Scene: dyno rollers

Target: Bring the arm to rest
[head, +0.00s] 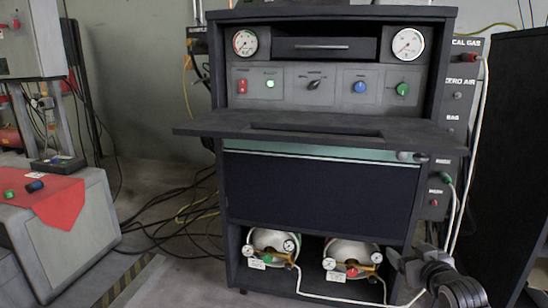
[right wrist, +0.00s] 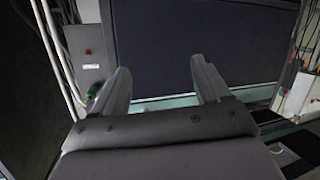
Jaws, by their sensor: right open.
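My right gripper (head: 408,264) is at the lower right of the head view, in front of the lower right side of the dark cabinet (head: 315,190). In the right wrist view its two grey fingers (right wrist: 162,88) stand wide apart with nothing between them. Past the fingers, that view shows the cabinet's dark front panel (right wrist: 200,45) and teal strip, turned upside down. Whether the fingers touch the cabinet cannot be told from the head view. My left gripper is not in view.
A dark shelf (head: 320,126) juts out below the control panel. Two gas bottles with gauges (head: 273,243) (head: 350,256) sit in the cabinet's bottom bay. White hoses (head: 470,165) hang at the right. A bench with a red cloth (head: 58,203) stands at the left. Cables lie on the floor between.

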